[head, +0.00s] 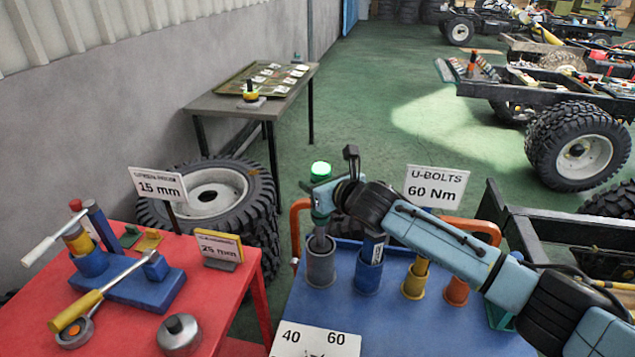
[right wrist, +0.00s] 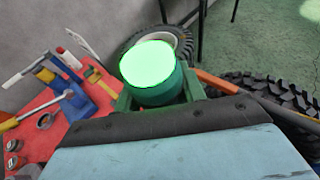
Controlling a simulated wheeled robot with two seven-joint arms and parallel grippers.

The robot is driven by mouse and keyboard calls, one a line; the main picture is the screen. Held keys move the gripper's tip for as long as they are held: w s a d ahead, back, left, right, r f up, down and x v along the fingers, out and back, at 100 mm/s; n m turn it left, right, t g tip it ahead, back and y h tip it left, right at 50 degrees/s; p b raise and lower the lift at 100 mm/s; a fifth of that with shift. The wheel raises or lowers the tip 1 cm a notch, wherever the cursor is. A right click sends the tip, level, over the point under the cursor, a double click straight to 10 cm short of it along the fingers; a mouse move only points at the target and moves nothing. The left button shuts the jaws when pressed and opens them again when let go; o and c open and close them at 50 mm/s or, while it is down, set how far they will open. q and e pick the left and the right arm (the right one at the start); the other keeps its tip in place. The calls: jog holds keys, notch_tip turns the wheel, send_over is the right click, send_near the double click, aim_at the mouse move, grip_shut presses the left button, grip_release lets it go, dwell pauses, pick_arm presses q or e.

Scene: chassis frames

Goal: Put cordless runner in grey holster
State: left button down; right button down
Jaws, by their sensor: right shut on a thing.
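The cordless runner, with a glowing green top (head: 321,169), stands roughly upright at the left end of my right arm. Its green top fills the middle of the right wrist view (right wrist: 150,65). My right gripper (head: 322,192) is shut on its body, a finger on each side below the top. The grey holster (head: 320,268) is directly below, at the left end of a row on the blue table. The runner's lower end reaches the holster's mouth; how deep it sits I cannot tell. My left gripper is not in view.
Blue (head: 367,275), yellow (head: 414,284) and orange (head: 457,291) holsters stand to the right of the grey one, partly under my arm. A red table (head: 215,305) with tools is at the left. A U-BOLTS 60 Nm sign (head: 436,187) stands behind.

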jog(key=shift+r, duration=0.1)
jog(key=c, duration=0.8)
grip_release()
jog(key=shift+c, duration=0.2)
jog(key=v, duration=1.2)
jog(key=shift+p, duration=0.3)
